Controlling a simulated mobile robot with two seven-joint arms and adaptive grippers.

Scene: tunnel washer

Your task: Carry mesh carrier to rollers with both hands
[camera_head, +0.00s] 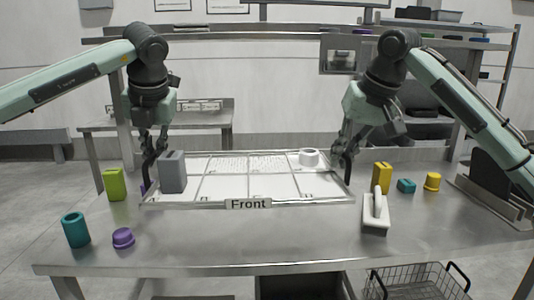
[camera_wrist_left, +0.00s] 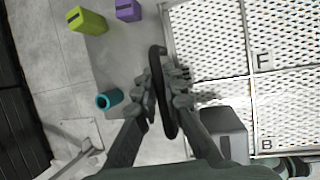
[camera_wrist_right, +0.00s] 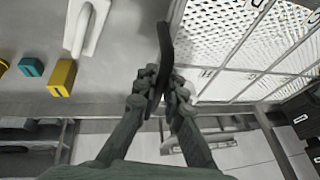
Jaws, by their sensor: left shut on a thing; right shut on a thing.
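My left gripper (camera_head: 152,160) is shut on the dark handle at the carrier's left side, seen also in the left wrist view (camera_wrist_left: 162,90). My right gripper (camera_head: 347,158) is shut on the dark handle at its right side, seen also in the right wrist view (camera_wrist_right: 165,75). Whether the carrier touches the table I cannot tell. I see no rollers clearly.
Left of the carrier stand a lime block (camera_head: 115,184), a teal cup (camera_head: 76,230) and a purple piece (camera_head: 123,238). Right are a white handled tool (camera_head: 376,215), yellow block (camera_head: 382,177), teal block (camera_head: 406,186) and yellow cylinder (camera_head: 432,181). The table's front strip is clear.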

